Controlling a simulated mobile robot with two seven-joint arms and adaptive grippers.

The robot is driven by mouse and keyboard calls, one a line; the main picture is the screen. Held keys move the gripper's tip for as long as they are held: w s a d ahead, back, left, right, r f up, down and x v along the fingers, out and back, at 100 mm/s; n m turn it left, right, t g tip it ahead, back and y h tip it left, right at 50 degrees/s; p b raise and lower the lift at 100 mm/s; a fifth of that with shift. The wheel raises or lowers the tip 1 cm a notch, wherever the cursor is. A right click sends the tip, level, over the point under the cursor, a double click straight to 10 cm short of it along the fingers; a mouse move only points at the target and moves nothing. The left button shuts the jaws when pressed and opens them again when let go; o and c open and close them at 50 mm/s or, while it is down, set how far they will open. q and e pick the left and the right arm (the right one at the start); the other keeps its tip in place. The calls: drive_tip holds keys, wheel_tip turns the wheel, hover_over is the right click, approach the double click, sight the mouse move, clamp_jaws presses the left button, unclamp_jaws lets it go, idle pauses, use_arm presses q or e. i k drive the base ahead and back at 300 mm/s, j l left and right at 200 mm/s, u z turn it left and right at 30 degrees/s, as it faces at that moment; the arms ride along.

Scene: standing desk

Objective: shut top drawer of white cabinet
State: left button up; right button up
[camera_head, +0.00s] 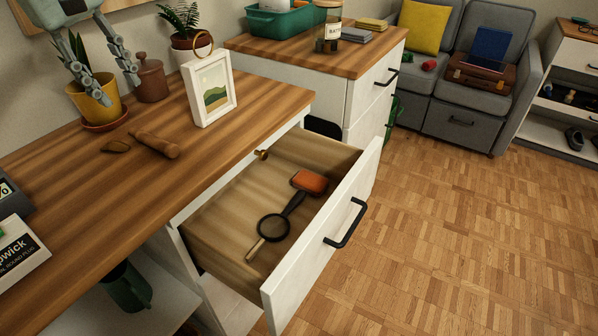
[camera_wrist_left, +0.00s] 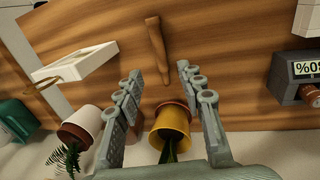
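The top drawer of the white cabinet is pulled well out in the head view, with its white front panel (camera_head: 318,262) standing clear of the cabinet. A black bar handle (camera_head: 346,225) is on that front. The white cabinet (camera_head: 222,300) has a wooden top (camera_head: 75,190). My left gripper (camera_head: 120,90) is at the upper left, above the back part of the wooden top and far from the drawer. Its fingers are apart and empty, as the left wrist view (camera_wrist_left: 160,72) also shows. My right gripper is not in view.
The drawer holds a magnifying glass (camera_head: 273,227), a brush (camera_head: 308,182) and a small brass item (camera_head: 262,154). A picture frame (camera_head: 209,88), a yellow pot (camera_head: 98,102) and a wooden piece (camera_head: 153,144) stand or lie on the top. Open floor (camera_head: 440,220) lies right of the drawer.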

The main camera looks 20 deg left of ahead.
sight(222, 237)
drive_tip(key=k+l, duration=0.35)
drive_tip(key=l, duration=0.15)
drive_tip(key=k+l, duration=0.75)
drive_tip(key=l, duration=0.25)
